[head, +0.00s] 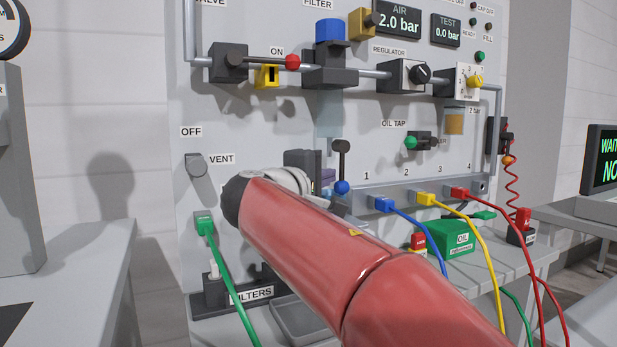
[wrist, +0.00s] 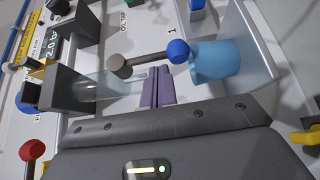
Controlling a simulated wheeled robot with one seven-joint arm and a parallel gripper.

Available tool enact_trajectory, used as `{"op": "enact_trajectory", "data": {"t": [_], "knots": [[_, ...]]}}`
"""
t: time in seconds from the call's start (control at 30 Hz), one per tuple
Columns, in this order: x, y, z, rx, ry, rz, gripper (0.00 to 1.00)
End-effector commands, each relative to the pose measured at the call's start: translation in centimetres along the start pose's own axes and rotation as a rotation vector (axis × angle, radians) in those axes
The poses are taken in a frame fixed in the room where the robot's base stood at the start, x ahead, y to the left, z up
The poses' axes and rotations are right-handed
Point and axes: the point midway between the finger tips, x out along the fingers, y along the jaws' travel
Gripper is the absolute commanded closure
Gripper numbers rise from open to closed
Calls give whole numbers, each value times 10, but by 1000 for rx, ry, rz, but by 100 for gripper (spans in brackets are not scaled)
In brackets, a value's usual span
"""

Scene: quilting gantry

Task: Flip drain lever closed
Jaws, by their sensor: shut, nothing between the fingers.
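The lever with a blue ball, which I take for the drain lever, shows in the head view (head: 342,165). It hangs down from a dark hub, with its ball at the bottom. In the wrist view the lever (wrist: 150,59) lies across the upper middle, its blue ball to the right and its grey hub to the left. No drain label is readable. My gripper (wrist: 157,75) has its purple fingers shut together and empty, close to the lever's arm; I cannot tell whether they touch it. In the head view my arm hides most of the gripper.
A light blue cup (wrist: 213,62) stands beside the lever's ball. The clear filter bowl (wrist: 108,86) is on the other side. The oil tap (head: 425,142), the red-knobbed valve (head: 229,63) and several plugged hoses surround this area. A green oil box (head: 457,238) sits on the bench.

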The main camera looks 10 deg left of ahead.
Motion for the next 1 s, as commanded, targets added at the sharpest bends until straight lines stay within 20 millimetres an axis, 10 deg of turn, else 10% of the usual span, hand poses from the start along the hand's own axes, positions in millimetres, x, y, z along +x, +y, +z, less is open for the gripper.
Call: {"op": "enact_trajectory", "data": {"t": [1.0], "knots": [[6, -5, 6, -51, 0, 78, 100]]}}
